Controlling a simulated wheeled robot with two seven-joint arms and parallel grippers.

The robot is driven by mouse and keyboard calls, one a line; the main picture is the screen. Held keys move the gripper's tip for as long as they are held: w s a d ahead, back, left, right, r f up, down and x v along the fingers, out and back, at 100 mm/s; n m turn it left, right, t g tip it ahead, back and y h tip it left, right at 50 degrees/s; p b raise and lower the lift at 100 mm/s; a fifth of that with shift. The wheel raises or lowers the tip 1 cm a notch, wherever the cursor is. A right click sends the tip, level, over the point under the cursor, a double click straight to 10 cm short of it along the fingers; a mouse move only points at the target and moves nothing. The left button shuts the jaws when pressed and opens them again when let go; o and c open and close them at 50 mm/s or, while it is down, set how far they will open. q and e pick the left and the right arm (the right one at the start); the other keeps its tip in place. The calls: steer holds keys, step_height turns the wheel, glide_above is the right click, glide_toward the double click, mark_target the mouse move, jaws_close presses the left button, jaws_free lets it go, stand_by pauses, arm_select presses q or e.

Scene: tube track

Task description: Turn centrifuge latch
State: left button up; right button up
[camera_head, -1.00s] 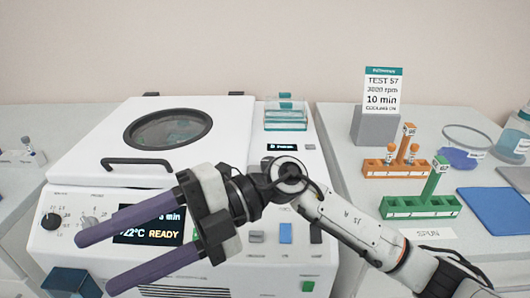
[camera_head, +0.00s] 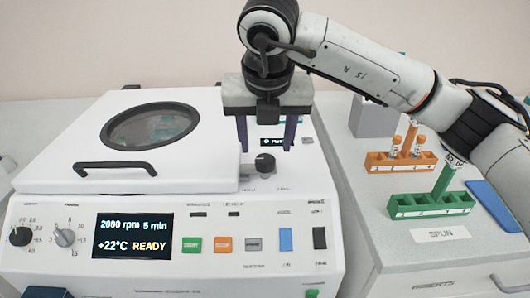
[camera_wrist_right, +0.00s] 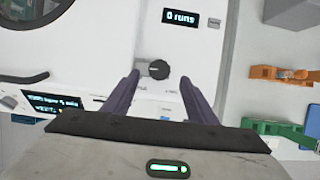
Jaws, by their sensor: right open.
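The centrifuge (camera_head: 60,195) is a white machine with its lid (camera_head: 90,120) down. Its latch looks to be the dark round knob (camera_head: 265,163) on the top right of the machine, beside the lid; it also shows in the right wrist view (camera_wrist_right: 158,69). My right gripper (camera_head: 266,150) points down above and behind the knob. Its two purple fingers are apart and empty. In the right wrist view the knob lies just beyond the fingertips (camera_wrist_right: 160,78), between their lines and untouched. My left gripper is not in view.
The front panel display (camera_head: 133,235) reads 2000 rpm, 5 min, +22°C READY. To the right, an orange rack (camera_head: 400,163) and a green rack (camera_head: 430,205) stand on the counter near a blue pad (camera_head: 497,205). The lid handle (camera_head: 115,168) is left of the knob.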

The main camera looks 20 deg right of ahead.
mark_target(265, 159)
steer(key=x, duration=0.5)
steer(key=shift+f, duration=0.3)
steer(key=c, duration=1.1)
steer(key=shift+o, duration=0.2)
